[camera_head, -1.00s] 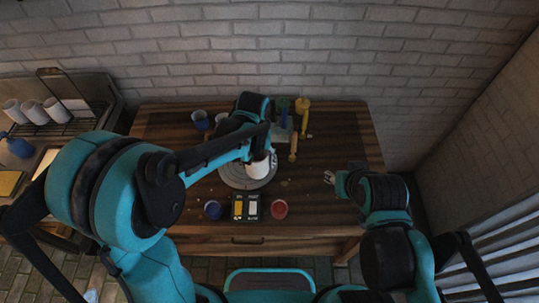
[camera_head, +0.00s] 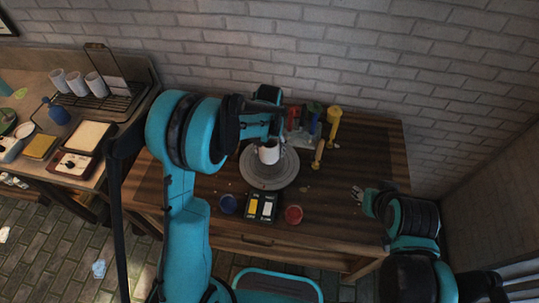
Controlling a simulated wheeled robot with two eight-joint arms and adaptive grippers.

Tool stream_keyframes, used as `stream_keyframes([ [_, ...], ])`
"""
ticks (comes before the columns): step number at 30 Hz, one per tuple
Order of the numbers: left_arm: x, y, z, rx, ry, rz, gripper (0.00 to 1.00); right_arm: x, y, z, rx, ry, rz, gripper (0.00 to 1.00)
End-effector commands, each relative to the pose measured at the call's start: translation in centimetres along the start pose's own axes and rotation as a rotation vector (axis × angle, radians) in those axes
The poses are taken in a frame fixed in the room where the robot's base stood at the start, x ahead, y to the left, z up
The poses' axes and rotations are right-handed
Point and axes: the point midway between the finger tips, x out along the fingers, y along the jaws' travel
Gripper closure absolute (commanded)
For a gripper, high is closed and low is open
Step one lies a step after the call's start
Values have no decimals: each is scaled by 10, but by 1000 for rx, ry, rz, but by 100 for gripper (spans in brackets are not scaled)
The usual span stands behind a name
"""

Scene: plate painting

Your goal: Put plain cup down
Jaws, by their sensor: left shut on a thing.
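The plain white cup (camera_head: 268,153) is upright at the back part of the round grey turntable (camera_head: 270,180) on the wooden table. My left gripper (camera_head: 275,143) is shut on it from behind and to the right; the fingertips are partly hidden. I cannot tell whether the cup's base touches the disc. My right gripper (camera_head: 358,193) is over the table's right side, away from the cup. Its fingers are too small to judge.
Brushes and a yellow tool (camera_head: 333,124) are behind. White cups (camera_head: 76,83) stand on a rack on the left counter.

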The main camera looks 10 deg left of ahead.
Motion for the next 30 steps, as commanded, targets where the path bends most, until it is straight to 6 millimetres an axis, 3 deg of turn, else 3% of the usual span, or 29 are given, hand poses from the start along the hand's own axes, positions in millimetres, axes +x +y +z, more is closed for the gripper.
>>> stream_keyframes([
  [6,33,0,0,0,0,0,72,8,0,6,0,0,0,60],
  [21,41,1,0,0,0,0,72,14,0,10,0,0,0,60],
  [22,40,1,0,0,0,0,26,13,0,10,0,0,0,60],
  [23,40,1,0,0,0,0,18,13,0,9,0,0,0,60],
  [24,40,1,0,0,0,0,13,13,0,9,0,0,0,60],
  [30,39,1,0,0,0,0,13,13,0,9,0,0,0,60],
])
